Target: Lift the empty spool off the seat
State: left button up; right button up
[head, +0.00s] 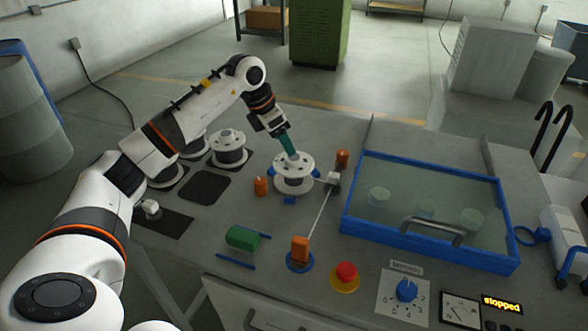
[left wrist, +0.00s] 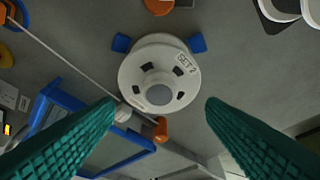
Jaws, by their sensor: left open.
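The empty spool (head: 294,165) is white, with a round flange and a hub. It sits upright on a seat with blue blocks (head: 289,200) around its foot. My left gripper (head: 290,152) comes down over the spool with its teal fingers pointing at its top. In the left wrist view the spool (left wrist: 186,85) shows face-on with small printed lettering, beyond the open fingers (left wrist: 160,115). Nothing is between the fingertips. Whether a finger touches the spool cannot be told. My right gripper is not in view.
A thin wire (head: 320,215) runs from a white guide (head: 333,180) beside the spool to an orange block (head: 300,248). Orange pegs (head: 261,186) stand close by. A blue-framed tank (head: 432,258) lies to the right. Other spools (head: 229,146) stand left; a dark pad (head: 203,187) is bare.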

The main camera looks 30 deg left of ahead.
aim_at(294, 156)
pick_arm(q)
jog(key=p+x, duration=0.2)
jog(key=x, duration=0.3)
jog(key=shift+w+d+r, duration=0.1)
jog(key=shift+w+d, duration=0.05)
grip_shut()
